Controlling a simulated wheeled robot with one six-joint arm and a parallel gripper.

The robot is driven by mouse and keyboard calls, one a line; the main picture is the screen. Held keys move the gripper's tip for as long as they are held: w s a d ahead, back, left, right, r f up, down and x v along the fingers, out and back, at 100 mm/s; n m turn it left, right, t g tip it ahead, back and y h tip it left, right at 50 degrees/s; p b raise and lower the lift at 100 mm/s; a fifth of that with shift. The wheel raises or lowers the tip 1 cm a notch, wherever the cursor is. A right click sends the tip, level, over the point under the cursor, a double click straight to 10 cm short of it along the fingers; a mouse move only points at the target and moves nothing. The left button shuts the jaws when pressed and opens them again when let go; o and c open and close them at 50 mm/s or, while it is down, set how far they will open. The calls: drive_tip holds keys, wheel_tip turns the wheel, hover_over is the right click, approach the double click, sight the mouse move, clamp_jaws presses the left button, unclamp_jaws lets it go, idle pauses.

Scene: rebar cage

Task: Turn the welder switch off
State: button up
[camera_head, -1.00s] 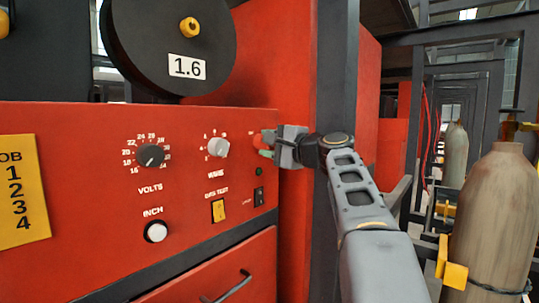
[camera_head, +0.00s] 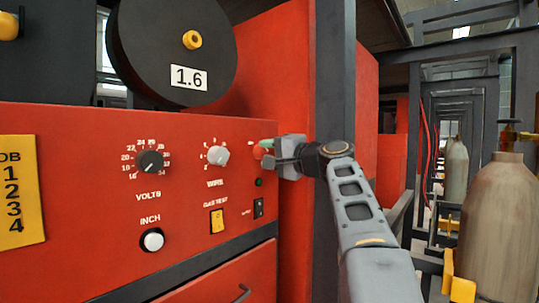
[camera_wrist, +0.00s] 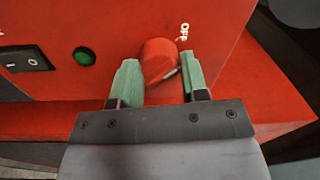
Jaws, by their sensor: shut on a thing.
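The red rotary switch knob (camera_wrist: 158,60) is on the red welder panel (camera_wrist: 225,75), with a white "OFF" label (camera_wrist: 183,32) to its upper right in the wrist view. My gripper (camera_wrist: 159,74) has its green-padded fingers on either side of the knob and is shut on it. A small gap seems to show beside the left finger, and contact is hard to make out. In the head view the knob (camera_head: 257,151) is partly hidden behind my gripper (camera_head: 266,148) at the panel's right edge.
Near the knob are a green lamp (camera_wrist: 84,56) and a black rocker switch (camera_wrist: 27,59). The panel also has a volts dial (camera_head: 150,161), a second dial (camera_head: 218,155), and a yellow gas-test switch (camera_head: 217,221). A dark post (camera_head: 335,85) and gas cylinder (camera_head: 497,225) stand right.

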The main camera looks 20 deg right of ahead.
drive_tip(key=shift+f, duration=0.1)
drive_tip(key=o, duration=0.9)
drive_tip(key=b+v, duration=0.2)
drive_tip(key=v, duration=1.1)
drive_tip(key=shift+s+d, duration=0.15)
drive_tip(key=shift+s, duration=0.2)
